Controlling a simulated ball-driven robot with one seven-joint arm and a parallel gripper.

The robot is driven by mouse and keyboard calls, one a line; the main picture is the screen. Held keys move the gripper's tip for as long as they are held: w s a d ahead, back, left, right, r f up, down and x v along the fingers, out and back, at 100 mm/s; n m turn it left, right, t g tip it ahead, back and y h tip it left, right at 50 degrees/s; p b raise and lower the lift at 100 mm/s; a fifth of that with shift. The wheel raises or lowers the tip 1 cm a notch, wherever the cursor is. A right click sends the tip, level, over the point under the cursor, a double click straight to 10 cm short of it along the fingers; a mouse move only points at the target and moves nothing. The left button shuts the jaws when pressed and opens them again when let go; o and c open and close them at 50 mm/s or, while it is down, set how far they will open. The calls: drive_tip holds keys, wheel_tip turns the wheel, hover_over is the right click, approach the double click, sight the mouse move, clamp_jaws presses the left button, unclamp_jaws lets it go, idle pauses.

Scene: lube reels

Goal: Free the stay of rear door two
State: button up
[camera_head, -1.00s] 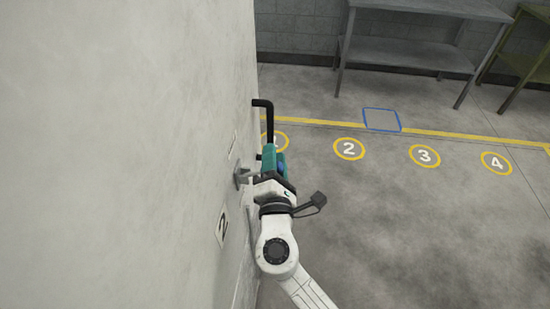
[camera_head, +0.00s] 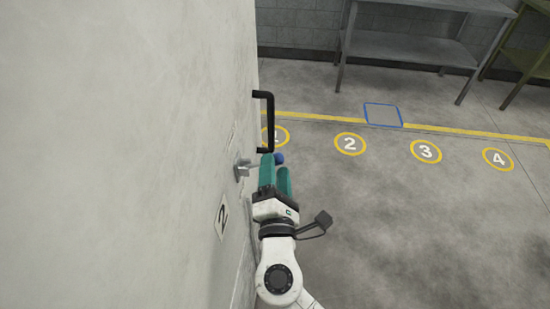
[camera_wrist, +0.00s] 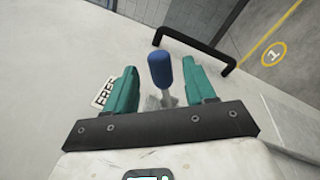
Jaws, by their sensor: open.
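The stay's blue knob (camera_head: 279,158) sticks out from a grey metal bracket (camera_head: 243,170) on the door. My gripper (camera_head: 275,169) is open beside the door, its teal fingertips just short of the knob. In the wrist view, the knob (camera_wrist: 160,69) and its thin grey stem show between the two spread fingers, with a gap on each side. The bracket is partly hidden there. A small lettered label (camera_wrist: 105,93), seemingly reading FREE, lies left of the fingers.
A black bar handle (camera_head: 268,122) stands out from the door just beyond the knob; it also crosses the top of the wrist view (camera_wrist: 195,47). The floor to the right is clear, with numbered yellow circles (camera_head: 350,143). A grey metal table (camera_head: 410,48) stands at the back.

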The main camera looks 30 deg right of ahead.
drive_tip(key=shift+b+v, duration=0.5)
drive_tip(key=shift+v, duration=2.15)
